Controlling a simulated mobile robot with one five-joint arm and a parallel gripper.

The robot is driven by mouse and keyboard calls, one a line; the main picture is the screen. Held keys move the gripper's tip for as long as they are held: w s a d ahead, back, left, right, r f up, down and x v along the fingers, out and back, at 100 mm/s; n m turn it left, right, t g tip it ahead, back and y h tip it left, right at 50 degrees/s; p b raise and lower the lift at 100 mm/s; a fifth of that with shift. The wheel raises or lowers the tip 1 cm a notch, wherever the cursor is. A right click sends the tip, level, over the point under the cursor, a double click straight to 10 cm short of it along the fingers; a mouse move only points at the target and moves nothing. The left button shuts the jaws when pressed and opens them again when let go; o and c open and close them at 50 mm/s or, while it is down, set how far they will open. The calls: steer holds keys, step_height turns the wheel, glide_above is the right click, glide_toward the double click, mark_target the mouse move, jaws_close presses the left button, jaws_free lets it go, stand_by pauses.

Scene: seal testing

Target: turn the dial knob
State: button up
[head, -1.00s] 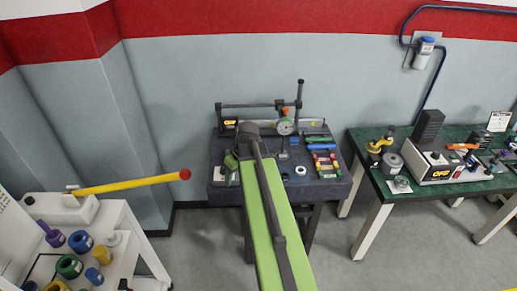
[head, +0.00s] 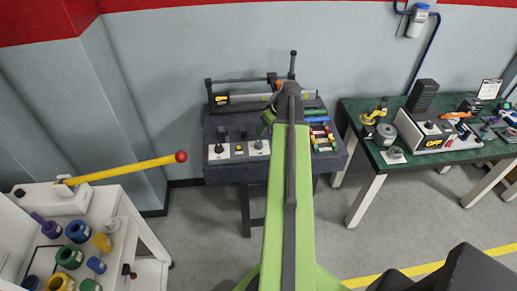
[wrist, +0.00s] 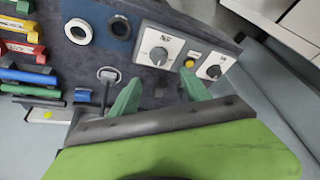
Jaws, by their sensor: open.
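A pale control panel (head: 239,152) lies on the dark workbench. It also shows in the wrist view (wrist: 174,65), with one grey dial knob (wrist: 158,54), a second grey dial knob (wrist: 213,71) and a yellow button (wrist: 189,63) between them. I cannot tell which knob the task means. In the wrist view my gripper (wrist: 161,92) has its two green fingers apart, with nothing between them. The fingers are on the near side of the panel, the right one close to the button. In the head view my arm hides most of the gripper.
Coloured blocks (wrist: 22,48) and two rings lie on the workbench beside the panel. A rail fixture (head: 245,98) stands at the bench's back edge. A green-topped table (head: 370,152) is at the right, and a white cart with a yellow lever (head: 125,170) at the left.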

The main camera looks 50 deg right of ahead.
mark_target(259, 142)
steer(key=b+x, duration=0.9)
steer(key=x, duration=0.2)
steer(key=shift+f, duration=0.4)
steer(key=shift+w+r, duration=0.1)
